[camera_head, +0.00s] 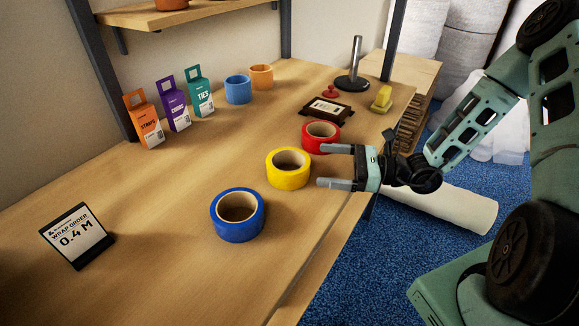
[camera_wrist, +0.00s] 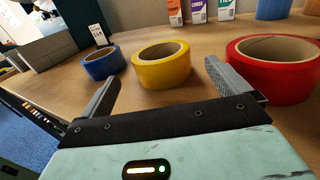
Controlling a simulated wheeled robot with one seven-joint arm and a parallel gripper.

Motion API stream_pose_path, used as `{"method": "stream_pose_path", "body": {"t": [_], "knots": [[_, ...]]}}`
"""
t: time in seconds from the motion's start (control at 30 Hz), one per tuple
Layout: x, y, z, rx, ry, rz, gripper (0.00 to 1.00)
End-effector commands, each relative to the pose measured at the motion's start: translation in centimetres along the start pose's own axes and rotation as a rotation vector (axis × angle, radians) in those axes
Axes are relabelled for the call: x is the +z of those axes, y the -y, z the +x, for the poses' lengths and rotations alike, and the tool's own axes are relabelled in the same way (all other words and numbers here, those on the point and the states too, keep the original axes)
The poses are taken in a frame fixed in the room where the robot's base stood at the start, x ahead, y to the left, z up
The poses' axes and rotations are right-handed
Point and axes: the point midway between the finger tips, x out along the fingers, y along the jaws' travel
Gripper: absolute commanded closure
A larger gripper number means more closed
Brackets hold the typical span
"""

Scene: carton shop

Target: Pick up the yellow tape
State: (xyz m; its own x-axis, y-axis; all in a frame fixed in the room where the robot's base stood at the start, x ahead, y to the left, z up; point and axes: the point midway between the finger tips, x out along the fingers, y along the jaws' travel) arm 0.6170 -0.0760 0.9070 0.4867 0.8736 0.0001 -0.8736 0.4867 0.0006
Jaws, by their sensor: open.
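The yellow tape (camera_head: 288,176) lies flat on the wooden table, between a blue tape (camera_head: 237,224) and a red tape (camera_head: 321,134). My gripper (camera_head: 327,166) is open and empty, to the right of the yellow tape with its fingers pointing toward it. In the wrist view the yellow tape (camera_wrist: 164,70) stands ahead, between the two fingers and beyond their tips. The blue tape (camera_wrist: 102,66) is left of it and the red tape (camera_wrist: 275,75) is right, close to the right finger. Nothing hides the yellow tape.
On the table (camera_head: 150,230) stand a wrap order sign (camera_head: 75,237), several hanging boxes (camera_head: 173,108), lighter blue (camera_head: 238,93) and orange (camera_head: 261,76) rolls, a dark stamp pad (camera_head: 326,110) and a post stand (camera_head: 353,78). The front of the table is mostly clear.

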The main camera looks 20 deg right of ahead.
Motion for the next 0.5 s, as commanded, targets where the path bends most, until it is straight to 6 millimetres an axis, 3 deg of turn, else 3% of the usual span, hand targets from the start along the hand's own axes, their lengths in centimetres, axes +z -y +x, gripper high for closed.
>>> {"method": "stream_pose_path", "body": {"t": [0.13,0.5], "knots": [[0.1,-0.1,2.7,0.004,0.001,0.000,0.00],[0.1,-0.1,6.0,0.004,0.001,0.000,0.00]]}}
